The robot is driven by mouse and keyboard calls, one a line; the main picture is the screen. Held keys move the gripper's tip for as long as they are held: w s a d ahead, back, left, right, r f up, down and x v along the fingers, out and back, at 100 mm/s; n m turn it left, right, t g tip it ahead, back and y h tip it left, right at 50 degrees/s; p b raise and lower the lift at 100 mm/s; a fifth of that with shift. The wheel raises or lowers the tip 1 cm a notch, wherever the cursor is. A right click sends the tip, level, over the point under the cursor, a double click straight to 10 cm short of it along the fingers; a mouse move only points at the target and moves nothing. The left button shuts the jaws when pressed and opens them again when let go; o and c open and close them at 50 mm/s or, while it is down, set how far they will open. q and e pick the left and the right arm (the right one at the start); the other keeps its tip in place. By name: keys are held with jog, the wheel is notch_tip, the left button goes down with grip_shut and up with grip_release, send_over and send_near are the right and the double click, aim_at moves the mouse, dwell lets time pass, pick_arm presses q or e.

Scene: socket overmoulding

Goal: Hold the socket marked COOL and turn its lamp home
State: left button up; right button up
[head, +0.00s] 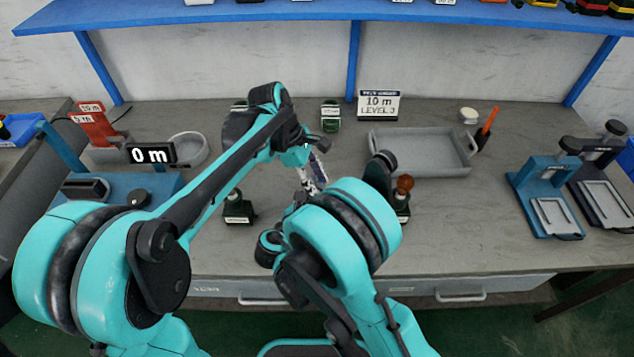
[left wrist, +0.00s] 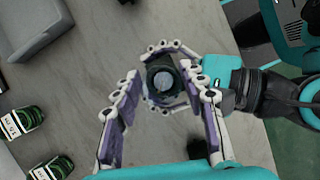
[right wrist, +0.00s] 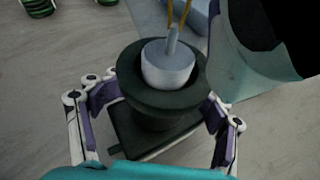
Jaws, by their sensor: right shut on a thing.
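The held socket (right wrist: 133,73) is dark green with a round collar and a rectangular base. A lamp with a pale cap (right wrist: 168,64), thin stem and yellow wires stands in it; its glass is hard to see. In the left wrist view the socket (left wrist: 150,84) appears from above. My right gripper (right wrist: 158,115) has its fingers on both sides of the socket, shut on it. My left gripper (head: 313,178) is above, its fingers (left wrist: 166,92) spread around the lamp with gaps. The socket's marking is not readable, and my arms hide it in the head view.
Other sockets stand on the bench (head: 480,220): one at left (head: 238,208), one with a brownish lamp (head: 403,196), and one at the back (head: 331,115). A grey tray (head: 455,170) is behind right. Blue and black presses (head: 540,190) stand far right. Signs read "0 m" and "10 m LEVEL 3".

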aim_at(313, 177)
pick_arm(q)
jog(key=shift+o, duration=0.6)
jog(key=v, duration=0.8)
